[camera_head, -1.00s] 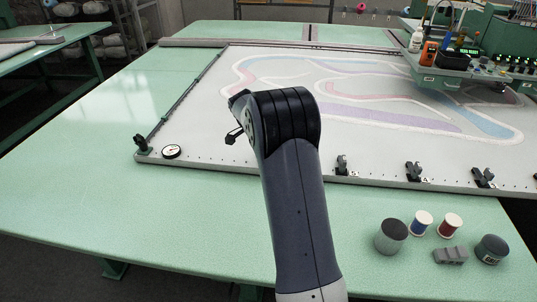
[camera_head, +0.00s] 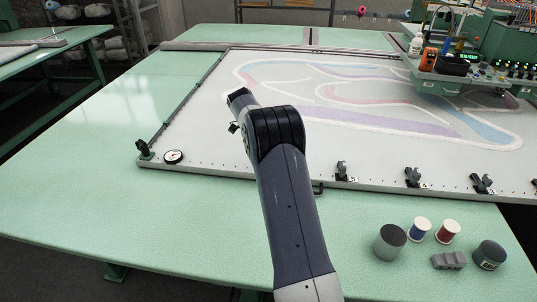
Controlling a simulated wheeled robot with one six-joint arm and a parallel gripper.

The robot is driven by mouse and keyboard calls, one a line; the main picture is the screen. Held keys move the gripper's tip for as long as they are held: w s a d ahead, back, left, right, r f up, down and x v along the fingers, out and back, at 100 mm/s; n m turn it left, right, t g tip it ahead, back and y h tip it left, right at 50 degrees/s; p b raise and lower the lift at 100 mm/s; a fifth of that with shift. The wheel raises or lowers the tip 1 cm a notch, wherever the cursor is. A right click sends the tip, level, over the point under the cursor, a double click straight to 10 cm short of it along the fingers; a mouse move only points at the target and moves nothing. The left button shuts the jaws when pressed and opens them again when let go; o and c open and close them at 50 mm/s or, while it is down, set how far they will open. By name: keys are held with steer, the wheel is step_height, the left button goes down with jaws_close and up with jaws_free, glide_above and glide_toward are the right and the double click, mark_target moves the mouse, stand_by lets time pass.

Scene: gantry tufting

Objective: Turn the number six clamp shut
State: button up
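The number six clamp is not clearly in view; my arm covers the part of the frame's front edge left of the clamp that seems marked 5 (camera_head: 341,171). A small dark bar (camera_head: 319,188) sticks out from the front edge just right of my arm; I cannot tell which clamp it belongs to. My gripper (camera_head: 234,127) shows only as a small dark piece left of my wrist, above the white cloth. The rest of it is hidden behind my arm, so its fingers cannot be judged.
The white cloth frame (camera_head: 215,125) lies on the green table (camera_head: 110,205). More clamps (camera_head: 413,177) stand along its front edge to the right. A round dial (camera_head: 173,157) sits at its left corner. Spools (camera_head: 447,231), jars (camera_head: 390,241) and a grey block (camera_head: 449,261) stand front right.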

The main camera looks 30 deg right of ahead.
stand_by(0.4)
steer(key=o, duration=1)
steer(key=v, duration=1)
steer(key=shift+w+a+r+p, duration=0.15)
steer(key=shift+w+r+p, duration=0.05)
steer(key=shift+r+p, duration=0.15)
steer(key=shift+f, duration=0.15)
steer(key=x, duration=1)
steer(key=shift+s+f+b, duration=0.2)
steer(key=shift+f+b, duration=0.05)
steer(key=shift+b, duration=0.1)
